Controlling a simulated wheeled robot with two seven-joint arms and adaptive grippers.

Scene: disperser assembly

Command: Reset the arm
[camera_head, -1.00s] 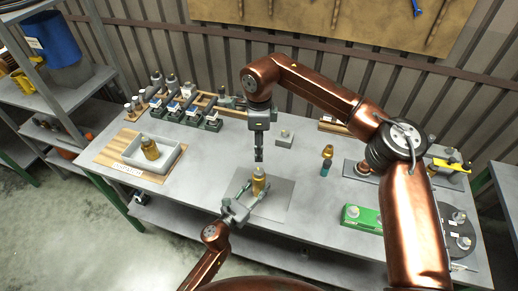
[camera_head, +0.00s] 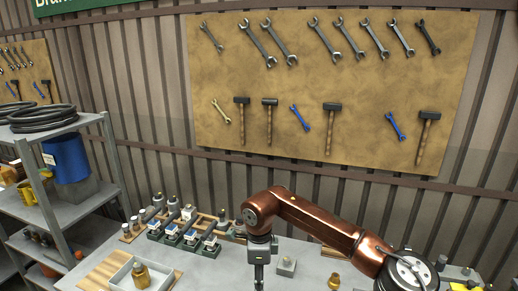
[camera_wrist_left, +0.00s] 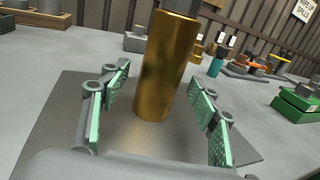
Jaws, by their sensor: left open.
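In the left wrist view, a brass cylinder (camera_wrist_left: 165,70) stands on a dark grey mat (camera_wrist_left: 60,120). My left gripper (camera_wrist_left: 160,82) is open, with its green-padded fingers on either side of the cylinder and gaps showing. A dark part sits at the cylinder's top edge; I cannot tell what it is. In the head view, my copper-coloured right arm reaches over the table from the right. Its gripper (camera_head: 259,278) points down and its lower end is cut off by the picture edge. My left gripper is outside the head view.
A white tray (camera_head: 118,282) with a brass part (camera_head: 141,275) is at the table's left. Racks of small parts (camera_head: 185,230) stand behind it. A green box (camera_wrist_left: 298,105) is at the right. A grey shelf (camera_head: 85,207) stands left; tools hang on a wall board (camera_head: 350,95).

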